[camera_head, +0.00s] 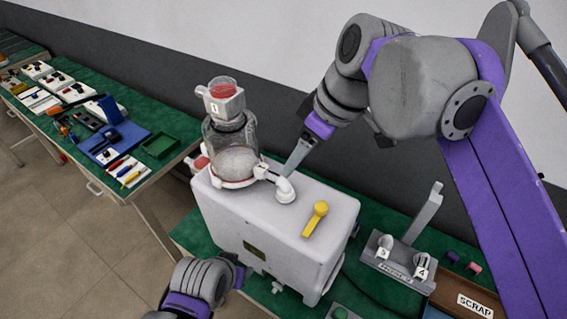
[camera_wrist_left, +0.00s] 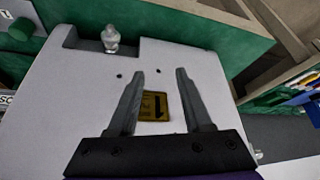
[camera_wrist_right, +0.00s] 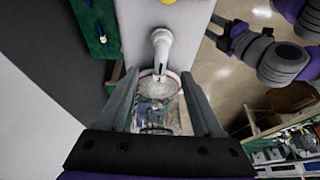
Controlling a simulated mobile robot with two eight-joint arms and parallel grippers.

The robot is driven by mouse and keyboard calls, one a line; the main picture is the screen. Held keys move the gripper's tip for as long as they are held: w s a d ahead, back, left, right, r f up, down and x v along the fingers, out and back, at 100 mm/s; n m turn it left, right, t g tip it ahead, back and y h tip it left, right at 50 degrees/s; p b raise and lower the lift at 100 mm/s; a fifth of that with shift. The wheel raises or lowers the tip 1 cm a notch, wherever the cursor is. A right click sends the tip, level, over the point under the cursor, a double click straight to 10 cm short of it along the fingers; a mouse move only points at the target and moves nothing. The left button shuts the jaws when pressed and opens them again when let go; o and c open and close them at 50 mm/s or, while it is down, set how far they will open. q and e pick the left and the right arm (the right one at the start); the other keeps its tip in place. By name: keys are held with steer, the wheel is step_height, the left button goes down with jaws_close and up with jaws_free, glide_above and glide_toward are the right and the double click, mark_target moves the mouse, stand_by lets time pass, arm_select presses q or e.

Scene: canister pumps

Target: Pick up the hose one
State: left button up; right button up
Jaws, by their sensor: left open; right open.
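A clear canister (camera_head: 235,150) with a white cap with a red top (camera_head: 222,90) stands on a white pump housing (camera_head: 275,215). A white elbow fitting (camera_head: 284,188) joins its base. My right gripper (camera_head: 297,155) is open just right of the canister; in the right wrist view the canister (camera_wrist_right: 160,108) shows between the fingers, and I cannot tell whether they touch it. My left gripper (camera_head: 240,275) is open at the housing's front; in the left wrist view its fingers (camera_wrist_left: 157,75) frame a yellow label (camera_wrist_left: 153,106). I cannot identify a hose for certain.
A yellow lever (camera_head: 316,218) is on the housing top. To the right, a grey stand (camera_head: 395,268) holds white pieces marked with numbers, beside a brown tray with a SCRAP label (camera_head: 474,305). Another green bench (camera_head: 80,110) with tools stands at the left.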

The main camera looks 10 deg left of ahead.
mark_target(279, 181)
steer(key=x, duration=0.2)
steer(key=s+x, duration=0.1)
steer(key=x, duration=0.1)
steer(key=shift+a+f, duration=0.15)
steer(key=shift+f, duration=0.2)
steer(key=x, duration=0.4)
steer(key=w+x, duration=0.1)
steer(key=shift+a+f, duration=0.25)
jaws_close()
